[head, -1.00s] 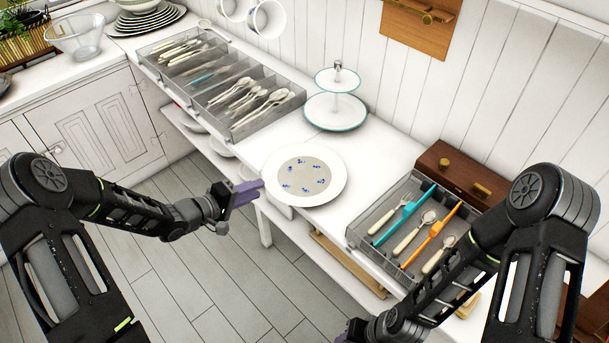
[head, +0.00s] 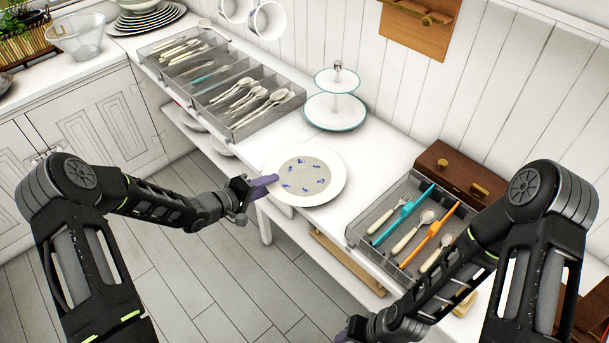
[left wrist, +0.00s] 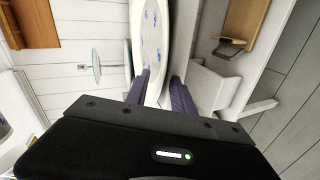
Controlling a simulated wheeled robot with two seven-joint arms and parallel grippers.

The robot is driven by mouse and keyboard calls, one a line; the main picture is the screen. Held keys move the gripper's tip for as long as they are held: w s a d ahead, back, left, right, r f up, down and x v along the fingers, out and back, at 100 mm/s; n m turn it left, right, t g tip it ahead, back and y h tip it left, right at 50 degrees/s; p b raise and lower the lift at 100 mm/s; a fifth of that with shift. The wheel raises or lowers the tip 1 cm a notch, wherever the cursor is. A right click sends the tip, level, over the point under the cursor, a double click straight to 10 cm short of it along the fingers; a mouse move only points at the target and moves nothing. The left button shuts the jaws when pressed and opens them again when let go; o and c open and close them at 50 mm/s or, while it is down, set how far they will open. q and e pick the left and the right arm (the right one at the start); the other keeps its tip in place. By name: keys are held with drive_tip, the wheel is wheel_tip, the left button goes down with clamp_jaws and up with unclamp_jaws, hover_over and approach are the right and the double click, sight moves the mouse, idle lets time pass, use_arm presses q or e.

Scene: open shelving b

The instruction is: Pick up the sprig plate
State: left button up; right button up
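The sprig plate (head: 322,168) is white with a grey centre and small blue sprigs. It lies at the front edge of the white counter. My left gripper (head: 262,187) is at the plate's left rim. In the left wrist view, the plate (left wrist: 154,35) reaches in between the two purple fingers (left wrist: 160,88). The fingers stand apart, one on each side of the rim, with a gap visible. My right gripper (head: 352,331) is low at the bottom edge, mostly cut off and partly hidden by its own arm.
A cutlery tray (head: 352,236) stands right of the plate, with a brown wooden box (head: 440,163) behind it. A two-tier stand (head: 335,118) is behind the plate. A larger grey cutlery tray (head: 245,133) lies to the left. Open floor is in front of the counter.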

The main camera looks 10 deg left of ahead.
use_arm(q)
clamp_jaws()
idle(0.3)
idle(1.2)
